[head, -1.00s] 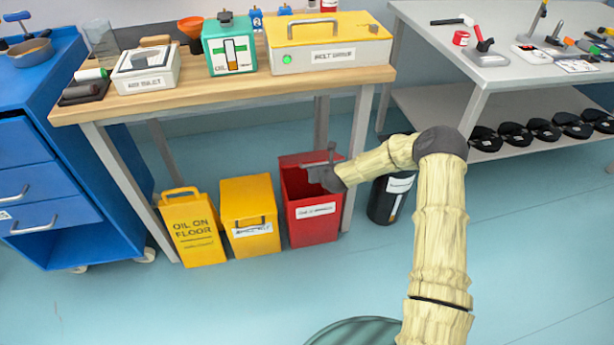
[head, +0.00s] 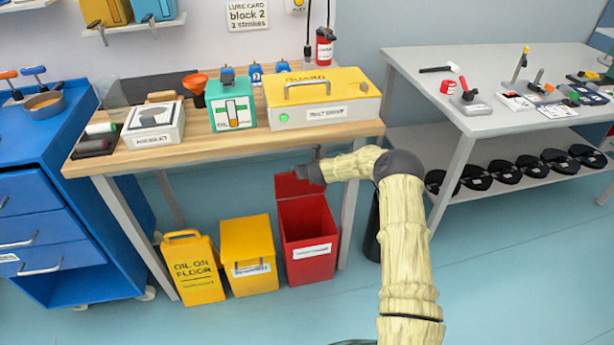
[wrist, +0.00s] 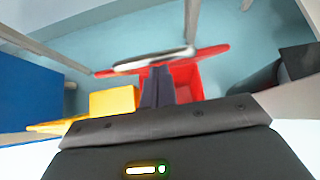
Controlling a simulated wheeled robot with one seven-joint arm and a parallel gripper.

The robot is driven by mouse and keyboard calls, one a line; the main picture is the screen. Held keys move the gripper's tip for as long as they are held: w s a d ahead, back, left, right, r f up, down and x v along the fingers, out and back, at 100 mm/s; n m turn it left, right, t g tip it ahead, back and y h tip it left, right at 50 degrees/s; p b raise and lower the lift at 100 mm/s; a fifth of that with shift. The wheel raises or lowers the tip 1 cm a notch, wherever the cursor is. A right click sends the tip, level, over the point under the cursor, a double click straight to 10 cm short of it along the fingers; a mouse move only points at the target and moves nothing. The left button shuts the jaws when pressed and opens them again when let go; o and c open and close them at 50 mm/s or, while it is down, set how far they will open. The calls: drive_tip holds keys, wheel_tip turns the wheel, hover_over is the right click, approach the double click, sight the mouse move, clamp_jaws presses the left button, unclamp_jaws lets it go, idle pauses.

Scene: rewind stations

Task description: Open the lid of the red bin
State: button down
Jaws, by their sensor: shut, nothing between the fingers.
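The red bin (head: 308,262) stands on the floor under the workbench, with a white label on its front. Its lid (head: 296,185) is raised at the back, and the dark red inside shows. My gripper (head: 314,170) is at the raised lid's upper right, above the bin's opening. Its fingers are shut with nothing between them. In the wrist view the shut fingers (wrist: 157,88) point toward the lid edge (wrist: 213,51) and a pale bar (wrist: 150,58). The bin (wrist: 188,80) shows partly behind them. Whether the fingers touch the lid is unclear.
A yellow bin (head: 248,258) and a yellow floor sign (head: 193,270) stand to the left of the red bin. The workbench (head: 225,142) is above, its leg (head: 358,195) close on the right. A dark cylinder (head: 372,228) stands beyond that leg. The floor in front is clear.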

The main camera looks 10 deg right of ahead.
drive_tip(key=shift+w+r, duration=0.25)
drive_tip(key=shift+w, duration=0.5)
drive_tip(key=shift+s+a, duration=0.1)
drive_tip(key=shift+s, duration=0.05)
drive_tip(key=s+r, duration=0.2)
drive_tip(key=s, duration=1.2)
drive_tip(key=shift+s+d, duration=0.2)
drive_tip(key=shift+d, duration=0.25)
